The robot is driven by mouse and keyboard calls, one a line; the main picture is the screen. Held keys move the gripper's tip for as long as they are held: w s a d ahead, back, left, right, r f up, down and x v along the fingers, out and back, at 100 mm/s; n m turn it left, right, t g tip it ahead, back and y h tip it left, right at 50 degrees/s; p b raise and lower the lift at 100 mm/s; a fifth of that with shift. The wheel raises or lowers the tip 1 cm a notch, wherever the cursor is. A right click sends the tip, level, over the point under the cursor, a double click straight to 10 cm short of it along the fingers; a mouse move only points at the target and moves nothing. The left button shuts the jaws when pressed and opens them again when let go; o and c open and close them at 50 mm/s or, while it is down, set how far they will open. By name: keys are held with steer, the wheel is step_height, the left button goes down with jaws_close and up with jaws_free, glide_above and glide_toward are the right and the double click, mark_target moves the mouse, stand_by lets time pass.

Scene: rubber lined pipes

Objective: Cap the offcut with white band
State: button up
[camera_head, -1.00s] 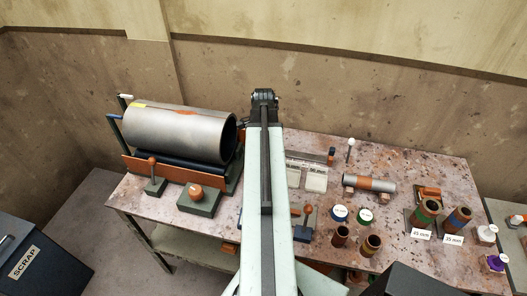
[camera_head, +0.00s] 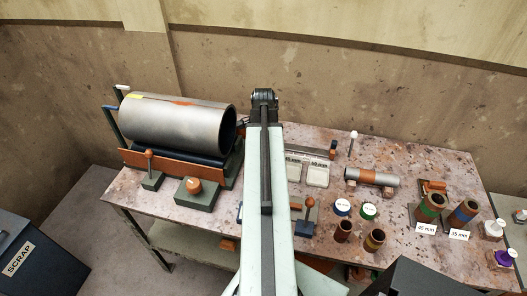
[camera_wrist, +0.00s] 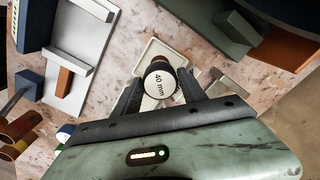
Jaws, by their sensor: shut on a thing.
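A round white cap face marked 40 mm (camera_wrist: 160,85) sits between the fingers of my gripper (camera_wrist: 160,90) in the wrist view. My gripper is shut on it. Behind it a dark brown tube part (camera_wrist: 184,62) shows, over a pale tray (camera_wrist: 149,51). I cannot tell whether cap and tube touch, and no white band shows. In the head view my arm hides my gripper. Offcuts with a green band (camera_head: 431,206) and a blue band (camera_head: 463,213) stand at the right, beside labels. A blue-rimmed cap (camera_head: 342,207) and a green-rimmed cap (camera_head: 369,210) lie near the middle.
Two short brown tubes (camera_head: 343,231) (camera_head: 374,240) stand near the front edge. A large grey pipe (camera_head: 178,123) lies on a cradle at the left. A banded pipe (camera_head: 385,180) rests on blocks. A scrap bin (camera_head: 40,250) is at lower left.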

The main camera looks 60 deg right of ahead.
steer(key=shift+f+b, duration=0.3)
steer(key=shift+f, duration=0.1)
steer(key=o, duration=1.4)
step_height(320, 180, up, 8)
steer(key=p, duration=0.8)
steer(key=shift+f, duration=0.1)
steer(key=shift+s, duration=0.1)
